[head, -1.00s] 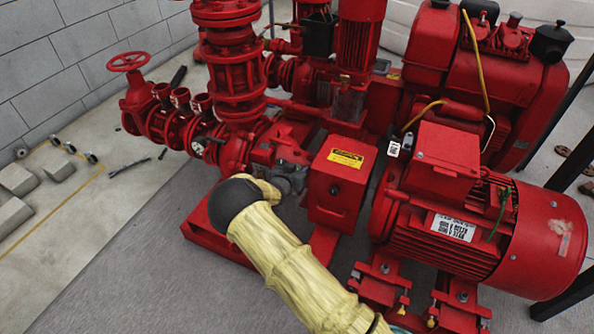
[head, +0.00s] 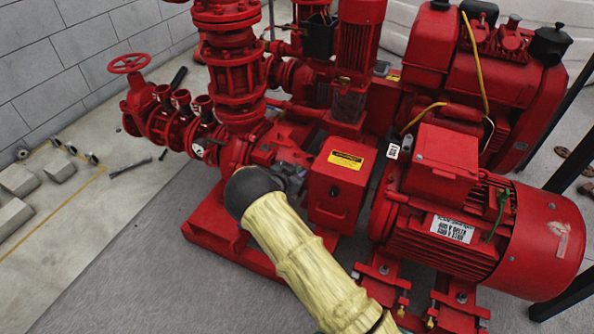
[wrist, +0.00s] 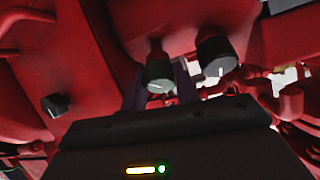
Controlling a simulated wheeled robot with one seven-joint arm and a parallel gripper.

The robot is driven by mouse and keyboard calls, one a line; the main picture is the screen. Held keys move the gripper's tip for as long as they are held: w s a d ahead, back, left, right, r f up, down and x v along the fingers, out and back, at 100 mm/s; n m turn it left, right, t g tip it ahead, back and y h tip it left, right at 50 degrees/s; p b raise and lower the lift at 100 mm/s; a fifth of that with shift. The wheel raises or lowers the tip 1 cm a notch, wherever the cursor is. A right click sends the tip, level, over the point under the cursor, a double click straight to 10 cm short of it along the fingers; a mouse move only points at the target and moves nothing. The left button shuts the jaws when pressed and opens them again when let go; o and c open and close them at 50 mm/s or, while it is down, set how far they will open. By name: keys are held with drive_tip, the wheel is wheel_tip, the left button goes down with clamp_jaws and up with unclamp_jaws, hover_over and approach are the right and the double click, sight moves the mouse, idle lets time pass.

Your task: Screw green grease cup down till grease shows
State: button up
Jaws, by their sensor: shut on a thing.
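In the wrist view my gripper (wrist: 161,92) is shut on a dark, short round cup (wrist: 159,72) with a pale mark on its face, under a red casting. A second similar cup (wrist: 217,54) hangs just to its right, apart from the fingers. A third dark knob-like cup (wrist: 55,104) sits on the red surface to the left. No clear green shows on any of them in this light, and I see no grease. In the head view my arm and the pump body hide the cups and fingertips.
The red pumpset (head: 335,190) fills the middle, with a motor (head: 455,215) at right and a valve handwheel (head: 128,62) at left. Red pipework (wrist: 290,103) crowds the wrist view's right side. Grey floor (head: 130,255) is free at front left; blocks (head: 18,179) lie farther left.

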drive_tip(key=m+g+h, duration=0.1)
drive_tip(key=m, duration=0.4)
drive_tip(key=shift+g+h, duration=0.4)
drive_tip(key=m, duration=0.2)
drive_tip(key=m+g, duration=0.1)
drive_tip(key=m, duration=0.2)
drive_tip(key=shift+g, duration=0.3)
drive_tip(key=shift+a+m+h, duration=0.1)
drive_tip(key=shift+m+h, duration=0.2)
drive_tip(key=shift+m, duration=0.1)
drive_tip(key=o, duration=0.7)
drive_tip(key=shift+r+p, duration=0.1)
drive_tip(key=shift+p, duration=0.2)
drive_tip(key=p+v, duration=0.4)
drive_tip(key=v, duration=1.3)
drive_tip(key=shift+p, duration=0.4)
drive_tip(key=shift+a+r, duration=0.15)
